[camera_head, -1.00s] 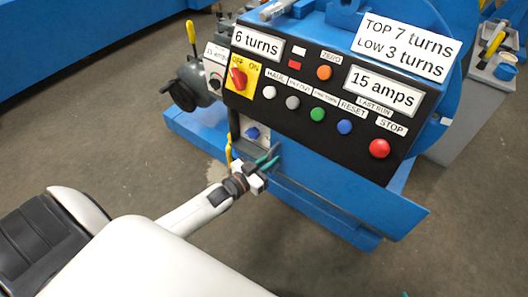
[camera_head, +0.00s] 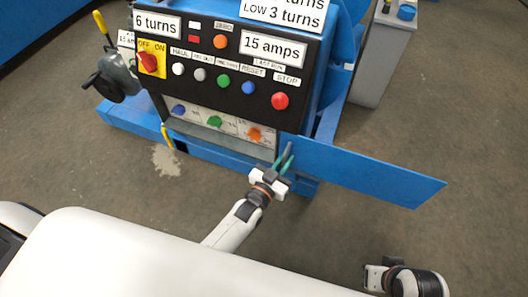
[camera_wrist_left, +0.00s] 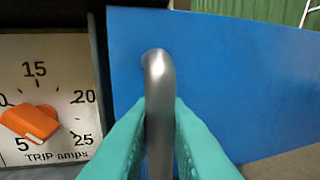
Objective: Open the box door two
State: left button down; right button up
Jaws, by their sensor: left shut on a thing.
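The blue box door (camera_head: 370,172) stands out to the right of the box front, below the black button panel. Its grey metal handle (camera_wrist_left: 160,90) is near the door's left edge. My left gripper (camera_head: 283,161) is shut on this handle, with a green finger on each side of it in the left wrist view. The opening left of the door shows a blue dial (camera_head: 178,109), a green dial (camera_head: 214,121) and an orange dial (camera_head: 254,134). The orange dial also shows in the left wrist view (camera_wrist_left: 30,122), marked TRIP amps. My right gripper (camera_head: 374,277) is low at the right, its fingers unclear.
The black control panel (camera_head: 215,75) with coloured buttons is above the opening. A yellow lever (camera_head: 167,135) is at the opening's left. A grey cabinet (camera_head: 383,58) stands at the back right. The floor right of the door is clear.

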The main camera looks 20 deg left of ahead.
pick_arm(q)
jog(key=shift+s+d, duration=0.15)
jog(key=shift+d, duration=1.2)
pick_arm(e)
jog(key=shift+f, duration=0.15)
pick_arm(q)
jog(key=c, duration=1.5)
grip_release()
jog(key=shift+s, duration=0.1)
